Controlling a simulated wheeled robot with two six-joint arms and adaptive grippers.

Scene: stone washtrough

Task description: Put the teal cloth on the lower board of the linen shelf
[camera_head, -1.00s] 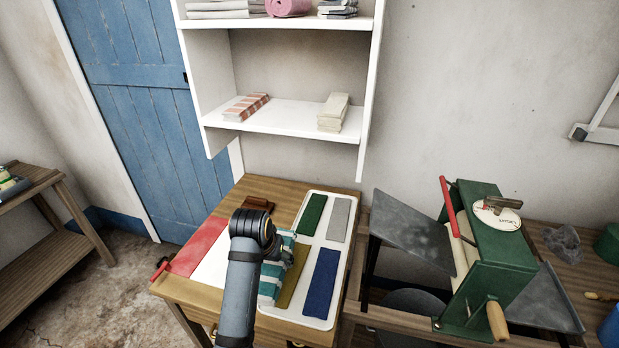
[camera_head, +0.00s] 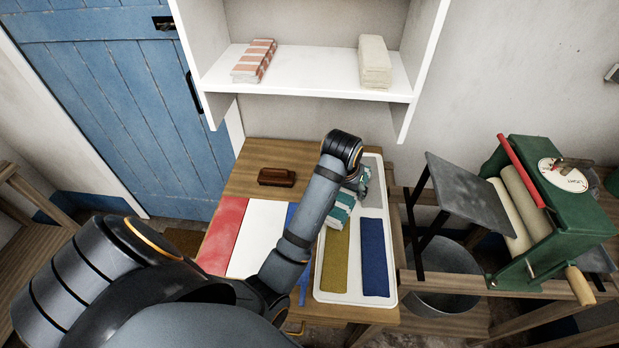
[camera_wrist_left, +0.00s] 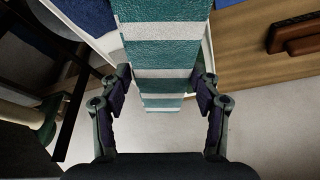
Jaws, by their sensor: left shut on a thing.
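The teal cloth (camera_head: 338,212), with white stripes, is held over the white tray (camera_head: 327,296). In the left wrist view the cloth (camera_wrist_left: 166,55) hangs between the two fingers. My left gripper (camera_head: 357,184) is shut on it; in the head view my own arm hides part of the gripper. The lower board (camera_head: 310,72) of the linen shelf is behind and above the table. A red-striped folded cloth (camera_head: 254,60) lies at its left and a cream folded stack (camera_head: 374,61) at its right, with bare board between. My right gripper is not in view.
The tray also holds an olive cloth (camera_head: 336,260) and a blue cloth (camera_head: 375,258). A brown brush-like block (camera_head: 276,177) lies on the wooden table. Shelf side panels (camera_head: 423,70) bound the board. A green mangle (camera_head: 572,200) stands at the right.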

